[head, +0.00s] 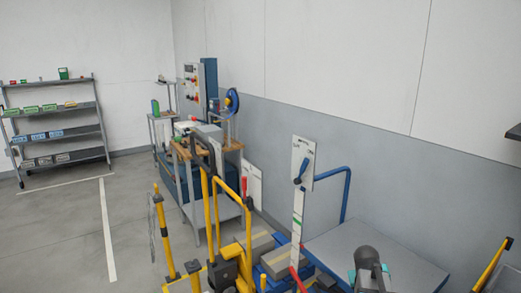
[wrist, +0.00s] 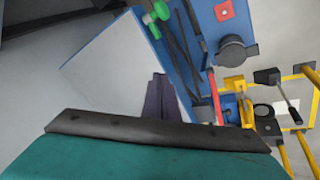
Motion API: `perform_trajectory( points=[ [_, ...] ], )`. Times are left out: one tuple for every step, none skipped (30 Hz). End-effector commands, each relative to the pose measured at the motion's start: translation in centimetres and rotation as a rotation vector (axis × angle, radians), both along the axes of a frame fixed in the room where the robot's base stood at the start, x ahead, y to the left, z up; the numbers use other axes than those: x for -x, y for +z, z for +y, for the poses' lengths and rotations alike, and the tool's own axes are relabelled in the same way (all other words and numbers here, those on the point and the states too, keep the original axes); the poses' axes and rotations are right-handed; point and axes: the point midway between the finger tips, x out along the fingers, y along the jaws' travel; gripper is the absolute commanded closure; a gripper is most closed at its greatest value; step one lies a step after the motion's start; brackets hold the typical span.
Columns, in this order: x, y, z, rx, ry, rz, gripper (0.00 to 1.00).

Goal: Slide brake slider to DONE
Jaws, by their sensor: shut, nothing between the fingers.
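A green knob with a white part (wrist: 154,13) is at the top of the blue frame, near dark parallel slots or rails (wrist: 182,45); I cannot tell whether this is the brake slider. The fingertips are apart from the knob. No DONE mark is readable. In the head view, a dark and teal part of my arm shows at the bottom right, and my fingertips cannot be made out there.
A white panel with a blue lever (head: 300,170) stands above a blue-framed platform (head: 365,245). A red bar (wrist: 215,95) and a grey round part (wrist: 234,52) lie right of the fingers. Yellow rails (head: 210,215) stand left. Shelves (head: 55,120) are far left; the floor before them is clear.

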Motion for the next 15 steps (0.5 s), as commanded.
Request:
perform_trajectory(
  points=[
    [0.5,-1.3,2.5,-0.029,0.013,0.017,1.00],
    [0.7,-2.0,3.8,-0.046,0.019,0.026,1.00],
    [1.1,-2.9,5.5,-0.070,0.027,0.038,1.00],
    [1.4,-3.6,6.8,-0.087,0.033,0.048,1.00],
    [1.8,-4.2,8.1,-0.105,0.038,0.059,1.00],
    [2.3,-5.1,9.9,-0.128,0.045,0.075,1.00],
    [2.7,-5.7,11.1,-0.144,0.051,0.085,1.00],
    [3.1,-6.3,12.4,-0.160,0.056,0.097,1.00],
    [3.8,-7.2,14.0,-0.181,0.062,0.113,1.00],
    [4.3,-7.7,15.2,-0.197,0.066,0.124,1.00],
    [4.7,-8.2,16.3,-0.211,0.070,0.135,1.00],
    [5.3,-8.8,17.6,-0.228,0.075,0.149,1.00],
    [5.8,-9.2,18.5,-0.239,0.080,0.160,1.00],
    [6.2,-9.5,19.3,-0.250,0.082,0.168,1.00],
    [6.8,-10.0,20.4,-0.264,0.086,0.181,1.00]
  ],
)
